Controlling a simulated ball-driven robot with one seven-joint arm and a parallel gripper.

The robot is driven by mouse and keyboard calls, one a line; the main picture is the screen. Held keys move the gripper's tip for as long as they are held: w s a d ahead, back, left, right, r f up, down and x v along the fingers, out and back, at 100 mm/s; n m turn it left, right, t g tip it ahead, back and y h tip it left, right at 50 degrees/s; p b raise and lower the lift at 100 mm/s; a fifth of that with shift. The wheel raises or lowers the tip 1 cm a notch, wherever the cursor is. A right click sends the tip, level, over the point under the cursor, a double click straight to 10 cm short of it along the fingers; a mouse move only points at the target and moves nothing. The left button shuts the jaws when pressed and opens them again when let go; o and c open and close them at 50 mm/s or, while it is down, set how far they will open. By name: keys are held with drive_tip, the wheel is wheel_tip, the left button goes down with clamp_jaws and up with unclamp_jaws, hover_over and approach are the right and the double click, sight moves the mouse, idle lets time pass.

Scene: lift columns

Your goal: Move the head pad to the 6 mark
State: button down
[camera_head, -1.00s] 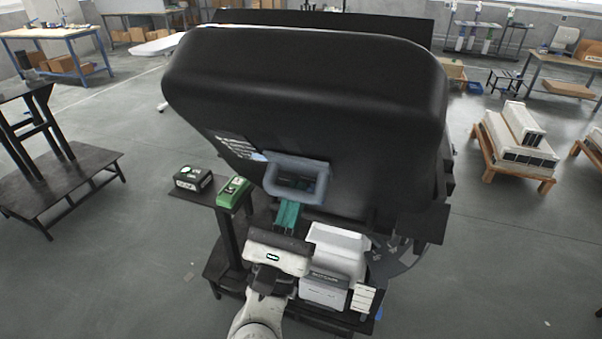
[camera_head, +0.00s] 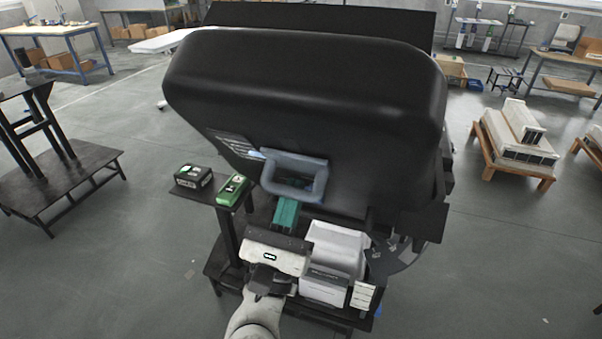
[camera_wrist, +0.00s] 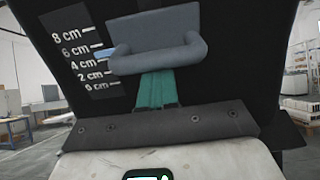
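The head pad (camera_head: 300,95) is a large black padded block with a blue-grey loop handle (camera_head: 322,182) low on its front. In the wrist view the handle (camera_wrist: 195,48) stands beside a white scale (camera_wrist: 78,62) marked 0 to 8 cm. A small blue pointer (camera_wrist: 104,52) sits about between the 4 and 6 marks. My gripper (camera_head: 287,212) is at the handle's lower bar. Its teal fingers (camera_wrist: 157,90) run close side by side up to the bar, which hides their tips. I cannot tell whether they close on it.
A black box (camera_head: 193,177) and a green device (camera_head: 233,190) rest on a small side shelf left of my gripper. White housings (camera_head: 332,250) stand close on the right. A dark stand (camera_head: 70,180) is at far left. Open floor lies on both sides.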

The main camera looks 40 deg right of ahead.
drive_tip(key=shift+s+a+r, duration=0.15)
drive_tip(key=shift+a+r, duration=0.1)
drive_tip(key=shift+r, duration=0.15)
drive_tip(key=shift+d+f, duration=0.1)
drive_tip(key=shift+f, duration=0.1)
idle(0.4)
drive_tip(key=shift+w+d+f+b, duration=0.3)
drive_tip(key=shift+f+b, duration=0.2)
drive_tip(key=shift+b, duration=0.15)
drive_tip(key=b+v, duration=0.6)
drive_tip(key=v, duration=0.3)
idle(0.6)
drive_tip(key=shift+r, duration=0.1)
idle(0.8)
